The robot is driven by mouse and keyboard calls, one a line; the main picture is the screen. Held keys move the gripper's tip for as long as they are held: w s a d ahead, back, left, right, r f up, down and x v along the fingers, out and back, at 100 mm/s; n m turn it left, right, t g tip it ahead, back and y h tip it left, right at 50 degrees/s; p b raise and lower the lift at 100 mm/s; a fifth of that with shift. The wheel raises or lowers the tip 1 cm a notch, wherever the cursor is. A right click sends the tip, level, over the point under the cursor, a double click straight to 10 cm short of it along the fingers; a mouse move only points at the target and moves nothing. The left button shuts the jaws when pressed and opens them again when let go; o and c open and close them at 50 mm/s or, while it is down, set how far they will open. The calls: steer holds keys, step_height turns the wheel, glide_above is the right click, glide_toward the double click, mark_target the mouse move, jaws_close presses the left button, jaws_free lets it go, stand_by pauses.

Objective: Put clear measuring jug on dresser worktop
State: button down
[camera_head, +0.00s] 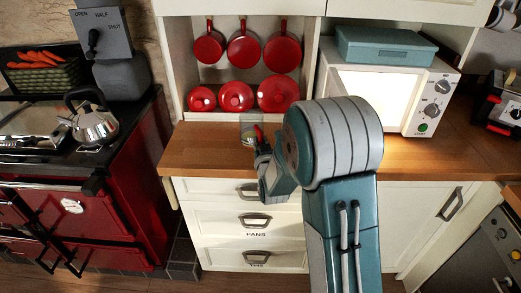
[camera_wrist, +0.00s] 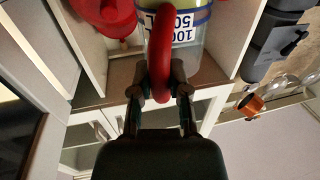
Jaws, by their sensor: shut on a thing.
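The clear measuring jug (camera_head: 247,128) has a red handle and shows at the back of the wooden dresser worktop (camera_head: 200,148), in front of the shelf alcove. I cannot tell whether the jug's base touches the worktop. My arm hides part of the worktop to its right.
Red pans (camera_head: 243,48) hang in the alcove above several red lids (camera_head: 236,97). A white microwave (camera_head: 385,90) with a teal box (camera_head: 385,46) stands right. A red range cooker (camera_head: 95,210) with a kettle (camera_head: 90,117) is left. The worktop's left part is clear.

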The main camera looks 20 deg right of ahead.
steer(key=shift+f, duration=1.5)
steer(key=c, duration=0.6)
jaws_free()
steer(key=shift+s, duration=0.1)
steer(key=s+a+r+g, duration=0.1)
steer(key=s+r+g, duration=0.3)
steer(key=s, duration=0.8)
steer(key=s+a+r+g+y, duration=0.1)
steer(key=s+r+g, duration=0.3)
steer(key=s, duration=0.8)
steer(key=s+a+r+n+g, duration=0.1)
steer(key=s+r+g, duration=0.3)
steer(key=s, duration=0.7)
steer(key=shift+s+a+r+y, duration=0.2)
steer(key=shift+s+a+y, duration=0.2)
steer(key=shift+a, duration=0.15)
